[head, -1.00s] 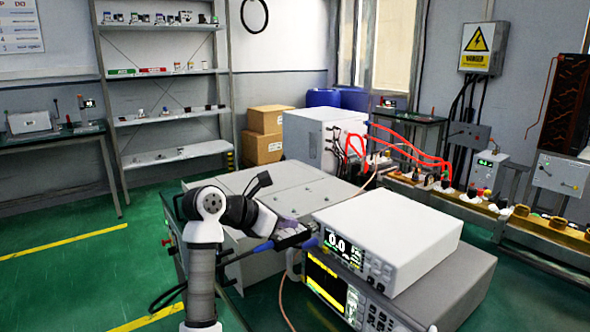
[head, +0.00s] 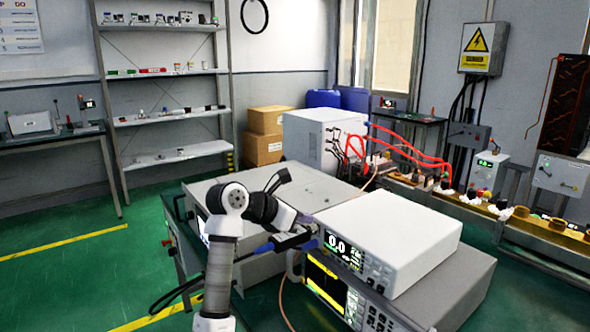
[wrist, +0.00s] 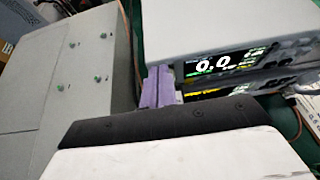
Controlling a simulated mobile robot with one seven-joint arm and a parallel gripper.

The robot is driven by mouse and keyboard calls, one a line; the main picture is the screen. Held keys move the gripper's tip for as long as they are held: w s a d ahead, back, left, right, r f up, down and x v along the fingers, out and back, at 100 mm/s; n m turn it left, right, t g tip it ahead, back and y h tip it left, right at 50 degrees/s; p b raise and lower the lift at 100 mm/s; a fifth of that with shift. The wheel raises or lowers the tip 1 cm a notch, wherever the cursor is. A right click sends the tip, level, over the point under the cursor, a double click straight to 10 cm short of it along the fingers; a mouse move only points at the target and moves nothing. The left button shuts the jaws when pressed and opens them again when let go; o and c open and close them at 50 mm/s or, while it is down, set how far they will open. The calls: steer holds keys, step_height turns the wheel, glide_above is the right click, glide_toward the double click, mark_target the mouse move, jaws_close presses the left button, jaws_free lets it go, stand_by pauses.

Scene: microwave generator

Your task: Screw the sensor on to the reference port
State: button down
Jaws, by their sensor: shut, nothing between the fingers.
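The upper white meter (head: 385,240), its screen reading 0.0, stands on a grey instrument. A dark sensor with a blue end (head: 265,248) and a black body (head: 290,241) is level in front of the meter's left front edge. Its far end and any contact with the reference port cannot be made out. My gripper (head: 313,230) is by the meter's front left corner, just above and beyond the sensor body. In the wrist view its purple fingers (wrist: 158,86) are together and empty, beside the meter's screen (wrist: 228,63). The reference port is not clearly visible.
The lower instrument (head: 335,290) has a lit yellow screen. A wide grey cabinet (head: 290,190) lies behind and left of my arm. Black and copper cables hang below the sensor. Green floor is clear at the left.

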mark_target(283, 236)
steer(key=shift+f, duration=0.4)
stand_by(0.3)
steer(key=shift+s+d+b, duration=0.1)
steer(key=shift+s+b, duration=0.1)
steer(key=shift+b, duration=0.35)
steer(key=shift+r, duration=0.4)
steer(key=shift+s+a+b, duration=0.2)
steer(key=shift+s+a, duration=0.7)
steer(key=shift+a, duration=0.3)
steer(key=shift+s+a+b, duration=0.2)
steer(key=shift+s+a, duration=0.7)
steer(key=shift+a, duration=0.3)
steer(key=shift+r, duration=0.1)
